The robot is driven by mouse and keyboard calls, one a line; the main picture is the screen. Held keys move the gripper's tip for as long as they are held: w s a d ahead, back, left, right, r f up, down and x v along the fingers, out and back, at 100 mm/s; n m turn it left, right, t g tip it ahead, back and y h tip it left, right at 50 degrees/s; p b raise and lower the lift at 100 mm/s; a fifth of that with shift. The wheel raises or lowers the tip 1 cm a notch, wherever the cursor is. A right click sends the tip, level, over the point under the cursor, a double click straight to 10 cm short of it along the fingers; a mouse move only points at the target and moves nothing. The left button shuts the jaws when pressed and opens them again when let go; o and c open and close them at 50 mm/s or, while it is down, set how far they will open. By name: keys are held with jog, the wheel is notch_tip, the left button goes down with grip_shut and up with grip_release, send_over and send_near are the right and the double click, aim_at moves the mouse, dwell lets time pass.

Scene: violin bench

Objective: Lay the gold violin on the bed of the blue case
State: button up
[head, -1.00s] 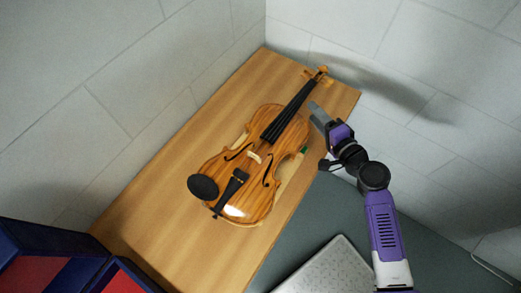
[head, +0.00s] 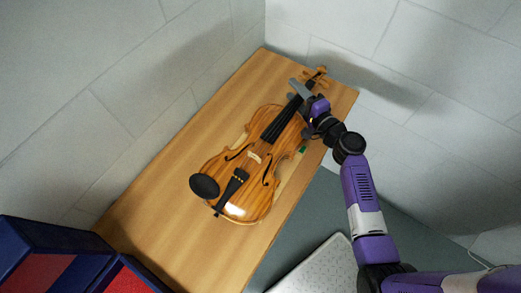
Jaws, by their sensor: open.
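The gold violin (head: 258,160) lies face up on the wooden bench, its body toward the front and its neck pointing to the back right. A black chin rest sits on its lower left edge. My gripper (head: 298,92) is open at the violin's neck, with its fingers over or around the neck just below the pegbox; whether they touch it I cannot tell. Part of the neck is hidden by the gripper. The blue case (head: 55,240) with red lining shows only in part at the bottom left corner.
The bench (head: 150,205) has bare wood left of the violin and in front of it. Pale tiled walls close in behind and on the left. A light speckled panel (head: 318,270) lies lower, on the dark floor to the right.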

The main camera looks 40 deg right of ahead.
jog(key=shift+w, duration=0.2)
grip_shut()
dwell(1.3)
